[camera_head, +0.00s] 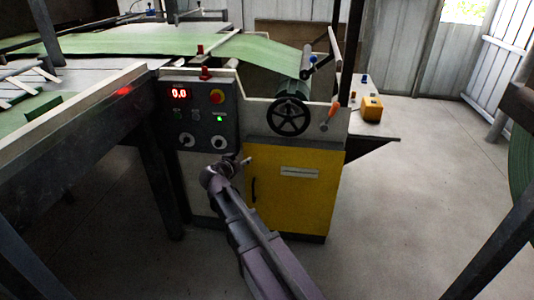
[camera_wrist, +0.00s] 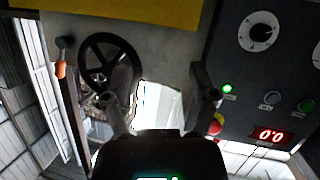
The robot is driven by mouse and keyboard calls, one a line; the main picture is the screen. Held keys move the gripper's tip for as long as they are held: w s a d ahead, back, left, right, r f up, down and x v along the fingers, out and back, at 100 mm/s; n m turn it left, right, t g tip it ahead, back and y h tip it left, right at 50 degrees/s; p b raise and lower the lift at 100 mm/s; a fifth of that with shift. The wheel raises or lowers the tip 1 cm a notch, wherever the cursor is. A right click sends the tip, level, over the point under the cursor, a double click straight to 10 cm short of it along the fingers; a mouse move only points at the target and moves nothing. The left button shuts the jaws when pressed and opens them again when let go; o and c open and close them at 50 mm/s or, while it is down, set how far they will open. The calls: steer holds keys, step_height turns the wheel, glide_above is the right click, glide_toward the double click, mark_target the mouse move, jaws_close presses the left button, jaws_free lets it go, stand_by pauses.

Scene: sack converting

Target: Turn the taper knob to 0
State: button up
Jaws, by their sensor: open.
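Two white-ringed dials with dark knobs, the left dial (camera_head: 187,139) and the right dial (camera_head: 219,142), sit low on the dark control panel (camera_head: 203,100). Their labels are too small to read, so I cannot tell which is the taper knob. In the wrist view one dial (camera_wrist: 262,31) shows whole at the upper right; another is cut by the right edge. Its pointer setting is unclear. My gripper (camera_head: 243,161) is open and empty, in front of the machine, below and right of the right dial. In the wrist view my gripper (camera_wrist: 160,98) has spread fingers, left of the dial.
A black handwheel (camera_head: 287,117) and an orange-handled lever (camera_head: 331,112) are right of the panel, above a yellow door (camera_head: 288,185). The panel has a red display (camera_head: 179,94) reading 0.0, a red stop button (camera_head: 216,97) and a lit green lamp (camera_head: 219,118). Floor space is clear at right.

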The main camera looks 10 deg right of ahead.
steer(key=s+d+r+g+p, duration=0.4)
steer(key=s+d+p, duration=0.3)
steer(key=p, duration=0.3)
steer(key=shift+s+d+r+g+y, duration=0.2)
steer(key=shift+d+r+g+y, duration=0.2)
steer(key=shift+d+g, duration=0.1)
steer(key=shift+f, duration=0.1)
stand_by(0.5)
steer(key=s+d+f+n+g+y+p, duration=0.1)
steer(key=s+f+n+g+y, duration=0.2)
steer(key=s, duration=0.6)
steer(key=s+d+f+n+g+y, duration=0.1)
steer(key=s+f+g+y, duration=0.25)
steer(key=s, duration=0.55)
step_height(320, 180, up, 22)
steer(key=p, duration=2.1)
steer(key=shift+w+d, duration=0.15)
steer(key=shift+w, duration=0.15)
